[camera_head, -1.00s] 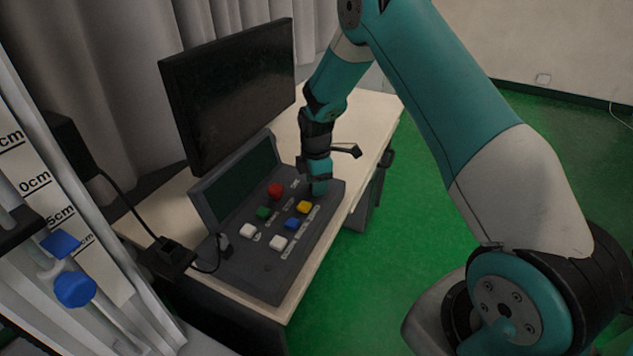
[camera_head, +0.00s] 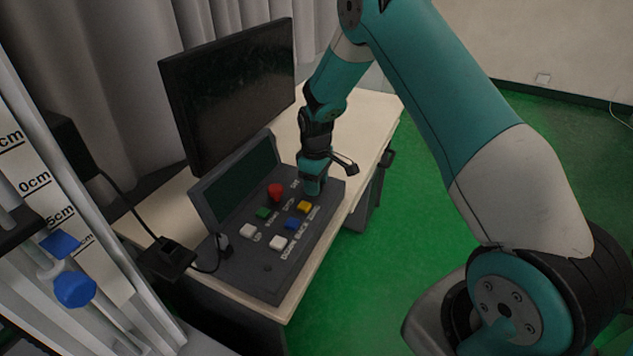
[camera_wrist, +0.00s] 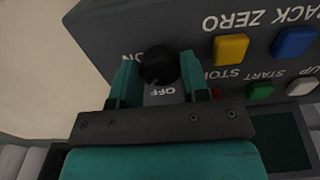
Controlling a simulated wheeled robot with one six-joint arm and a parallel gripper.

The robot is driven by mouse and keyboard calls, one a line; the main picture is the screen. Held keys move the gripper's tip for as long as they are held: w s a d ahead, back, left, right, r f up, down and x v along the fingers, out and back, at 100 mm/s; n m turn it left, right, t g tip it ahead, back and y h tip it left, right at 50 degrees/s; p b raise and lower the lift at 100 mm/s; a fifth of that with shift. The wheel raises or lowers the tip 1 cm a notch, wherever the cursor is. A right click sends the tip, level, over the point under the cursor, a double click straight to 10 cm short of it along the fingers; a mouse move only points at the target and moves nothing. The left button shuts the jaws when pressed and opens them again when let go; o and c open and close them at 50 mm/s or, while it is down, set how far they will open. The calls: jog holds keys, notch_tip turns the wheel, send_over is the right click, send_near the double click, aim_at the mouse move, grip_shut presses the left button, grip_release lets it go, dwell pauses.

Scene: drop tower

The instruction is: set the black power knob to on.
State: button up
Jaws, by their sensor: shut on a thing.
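The black power knob (camera_wrist: 158,64) sits on the dark grey control panel (camera_head: 258,282), near an edge, in the wrist view. An ON label, partly covered, is at its left and an OFF label is just below it. My gripper (camera_wrist: 160,76) is shut on the knob, with one teal finger on each side. Any pointer mark on the knob is too dark to tell, so its setting is unclear. In the head view my gripper (camera_head: 312,187) points down at the far right end of the panel and hides the knob.
Beside the knob are a red button (camera_head: 275,192), a yellow button (camera_head: 304,207), a green button (camera_head: 264,213), a blue button (camera_head: 292,223) and white buttons. A monitor (camera_head: 230,90) stands behind the panel on the table. Green floor lies clear to the right.

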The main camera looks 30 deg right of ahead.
jog(key=m, duration=0.4)
jog(key=shift+w+m, duration=0.1)
jog(key=shift+m, duration=0.2)
jog(key=m, duration=0.4)
jog(key=shift+r, duration=0.1)
jog(key=shift+m, duration=0.4)
jog(key=o, duration=0.9)
notch_tip(320, 180, up, 17)
jog(key=shift+r+b, duration=0.15)
jog(key=shift+b, duration=0.4)
